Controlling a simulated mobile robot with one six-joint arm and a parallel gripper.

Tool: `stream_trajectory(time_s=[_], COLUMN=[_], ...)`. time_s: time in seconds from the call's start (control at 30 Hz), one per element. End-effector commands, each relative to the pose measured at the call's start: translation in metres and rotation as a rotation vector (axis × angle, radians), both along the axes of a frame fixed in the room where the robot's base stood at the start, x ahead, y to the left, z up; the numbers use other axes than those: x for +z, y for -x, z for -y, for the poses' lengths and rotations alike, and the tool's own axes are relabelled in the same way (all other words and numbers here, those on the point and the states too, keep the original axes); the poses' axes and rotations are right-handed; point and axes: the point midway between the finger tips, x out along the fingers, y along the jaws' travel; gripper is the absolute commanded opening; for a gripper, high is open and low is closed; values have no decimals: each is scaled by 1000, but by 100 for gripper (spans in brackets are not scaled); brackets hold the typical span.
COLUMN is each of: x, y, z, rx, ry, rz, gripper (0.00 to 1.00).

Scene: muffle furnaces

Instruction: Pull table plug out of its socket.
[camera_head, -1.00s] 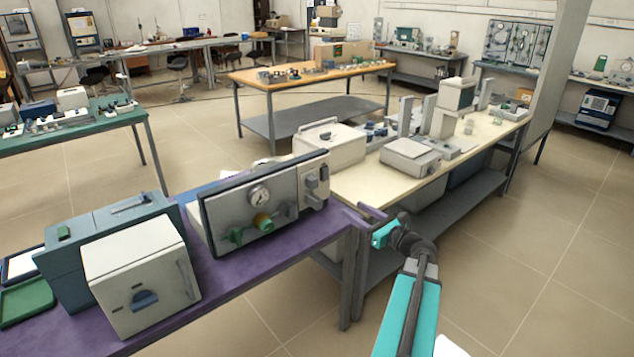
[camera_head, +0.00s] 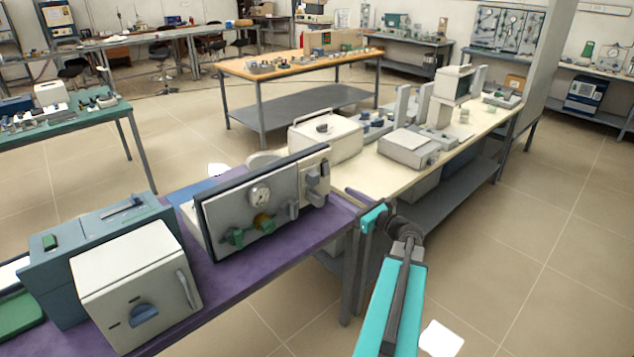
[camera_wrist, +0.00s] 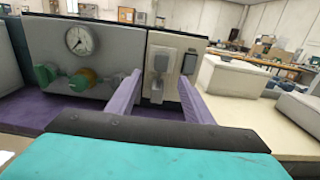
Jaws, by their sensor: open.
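The grey plug (camera_wrist: 158,88) sits in a socket on the pale right-hand plate (camera_wrist: 172,64) of an upright panel in the wrist view. In the head view the plug (camera_head: 313,190) is small at the panel's right end. My gripper (camera_wrist: 159,81) is open, its two purple fingers apart on either side of the plug in the wrist picture. Nothing is between them that I can see gripped; the remaining distance to the plug is hard to judge. In the head view my gripper (camera_head: 353,195) is right of the panel, near the purple table's corner.
The panel (camera_head: 230,215) with a gauge and green and yellow valves stands on the purple table (camera_head: 225,280). A white furnace (camera_head: 137,285) stands at the front left. A cream bench (camera_head: 370,178) with instruments adjoins behind.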

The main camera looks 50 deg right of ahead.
Motion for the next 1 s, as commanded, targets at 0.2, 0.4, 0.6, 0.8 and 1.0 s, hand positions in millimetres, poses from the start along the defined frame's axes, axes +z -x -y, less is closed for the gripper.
stream_trajectory(time_s=[0.2, 0.4, 0.6, 0.8, 1.0], x=[1, 1, 2, 2, 1], y=[-5, -25, -53, -81, -107], z=[6, 8, 11, 13, 15], rx=[-8, -8, -8, -9, -9], ry=[0, -1, -1, 0, -1], rz=[0, 0, 0, 0, -1], gripper=[47, 47, 47, 47, 47])
